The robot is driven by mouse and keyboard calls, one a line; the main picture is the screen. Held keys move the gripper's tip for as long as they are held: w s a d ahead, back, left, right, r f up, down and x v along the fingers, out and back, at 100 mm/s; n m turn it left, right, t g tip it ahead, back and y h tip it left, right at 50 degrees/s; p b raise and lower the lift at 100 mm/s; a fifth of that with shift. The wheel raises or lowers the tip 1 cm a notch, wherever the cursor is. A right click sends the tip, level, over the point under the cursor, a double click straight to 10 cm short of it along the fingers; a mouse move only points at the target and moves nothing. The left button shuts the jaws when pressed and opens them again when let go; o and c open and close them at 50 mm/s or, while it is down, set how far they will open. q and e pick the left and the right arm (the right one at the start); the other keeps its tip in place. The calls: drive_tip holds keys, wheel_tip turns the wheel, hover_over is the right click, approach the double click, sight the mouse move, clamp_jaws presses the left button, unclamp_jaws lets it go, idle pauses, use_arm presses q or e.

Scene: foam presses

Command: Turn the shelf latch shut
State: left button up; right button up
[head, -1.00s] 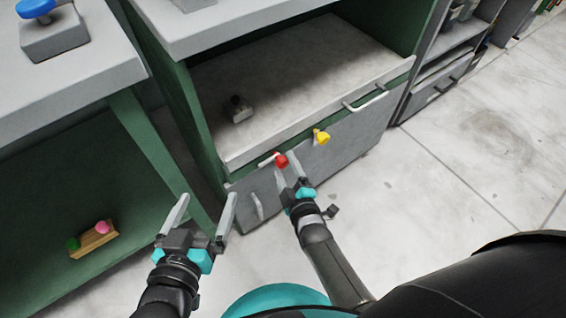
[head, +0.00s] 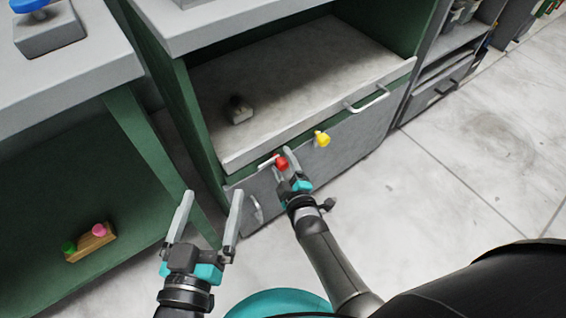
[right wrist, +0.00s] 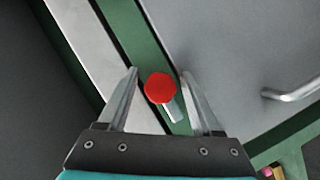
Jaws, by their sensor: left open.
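My right gripper (head: 285,161) is at the latch, fingers apart. In the right wrist view the red knob (right wrist: 160,88) lies between the fingertips, with a gap on either side. Whether it lies at fingertip depth is hard to tell. A yellow-knobbed piece (head: 322,139) is farther right on the panel. My left gripper (head: 212,195) is open and empty, left of the panel.
A small dark-and-grey block (head: 239,110) sits on the shelf. A wooden piece with pink and green knobs (head: 90,243) is in the left green bay. The floor at right is clear.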

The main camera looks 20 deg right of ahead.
clamp_jaws()
idle(0.3)
